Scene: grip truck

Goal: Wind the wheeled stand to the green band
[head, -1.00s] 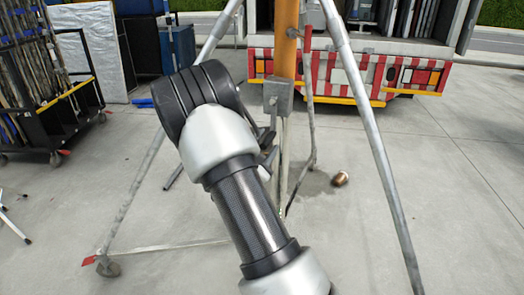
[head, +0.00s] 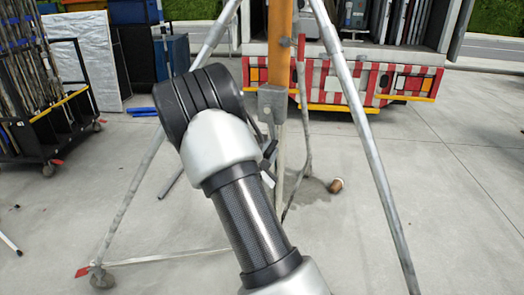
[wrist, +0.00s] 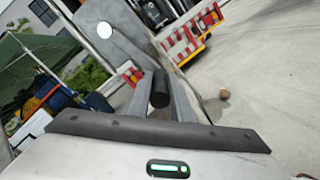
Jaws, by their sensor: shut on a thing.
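The wheeled stand (head: 365,120) has splayed grey metal legs and an orange upright column (head: 280,45). A grey winch box (head: 272,103) is fixed on the column, and a caster (head: 101,279) shows at the lower left leg. In the wrist view my gripper (wrist: 161,82) is shut on a black crank handle (wrist: 160,92), which lies between its two grey fingers. A large grey part with a white disc (wrist: 104,30) is just beyond the fingers. In the head view my arm hides the gripper and the handle. I see no green band on the visible column.
A red-and-white striped truck rear (head: 390,85) stands behind the stand. A black cart of poles (head: 45,120) is at the left, with a silver panel (head: 85,60) behind it. A small copper-coloured object (head: 336,185) lies on the concrete. Open floor is at the right.

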